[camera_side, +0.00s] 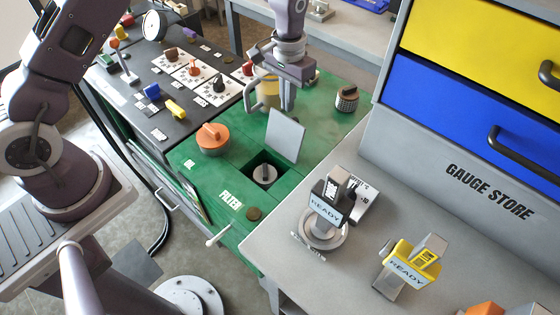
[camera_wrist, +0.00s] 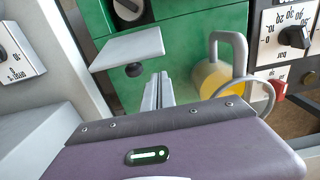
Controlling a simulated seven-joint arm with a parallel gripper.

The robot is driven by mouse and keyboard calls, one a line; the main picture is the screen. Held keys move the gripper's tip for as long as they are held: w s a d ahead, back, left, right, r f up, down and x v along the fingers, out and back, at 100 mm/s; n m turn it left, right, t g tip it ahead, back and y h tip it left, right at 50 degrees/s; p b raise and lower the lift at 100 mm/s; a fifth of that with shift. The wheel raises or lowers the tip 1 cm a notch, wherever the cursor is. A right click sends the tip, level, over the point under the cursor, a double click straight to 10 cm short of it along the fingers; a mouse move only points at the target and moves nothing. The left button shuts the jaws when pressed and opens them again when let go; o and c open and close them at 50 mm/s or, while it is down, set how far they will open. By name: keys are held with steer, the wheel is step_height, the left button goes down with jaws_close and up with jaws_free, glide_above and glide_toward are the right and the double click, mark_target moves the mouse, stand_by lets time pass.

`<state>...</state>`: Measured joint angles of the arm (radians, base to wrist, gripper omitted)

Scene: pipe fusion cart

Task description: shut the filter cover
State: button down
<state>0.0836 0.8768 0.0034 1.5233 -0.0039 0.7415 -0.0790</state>
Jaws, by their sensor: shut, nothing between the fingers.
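The filter cover (camera_side: 285,136) is a pale grey plate standing open, tilted up at the edge of the square filter opening (camera_side: 250,163) in the green top. A round grey filter part (camera_side: 264,174) sits inside the opening. In the wrist view the cover (camera_wrist: 128,48) shows nearly edge-on, with a dark knob (camera_wrist: 133,70) on the side facing my gripper. My gripper (camera_side: 288,107) is shut and empty, just above and behind the cover, on the side away from the opening. In the wrist view its fingertips (camera_wrist: 158,78) appear close to the knob; contact cannot be told.
A yellow cylinder with a grey handle (camera_wrist: 215,78) stands close beside my gripper. An orange knob (camera_side: 212,138) is left of the opening, and a dark ribbed knob (camera_side: 347,98) is at right. A grey bench with READY gauges (camera_side: 327,205) borders the green top.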

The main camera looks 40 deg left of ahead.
stand_by(0.5)
steer(key=shift+f, duration=1)
steer(key=shift+s, duration=3.95)
step_height(320, 180, up, 7)
steer(key=s+a+r+t, duration=0.1)
steer(key=s+r, duration=0.3)
steer(key=r, duration=0.3)
steer(key=s+a+r+t, duration=0.1)
steer(key=s+r+t, duration=0.1)
steer(key=s+r, duration=0.45)
steer(key=s+a+r+t, duration=0.1)
steer(key=s+r, duration=0.1)
steer(key=s, duration=0.4)
steer(key=s+r+t, duration=0.1)
steer(key=s+r, duration=0.2)
steer(key=s, duration=0.3)
steer(key=shift+s+a+r+t, duration=0.25)
steer(key=shift+a+r+t, duration=0.05)
steer(key=shift+a+r, duration=0.1)
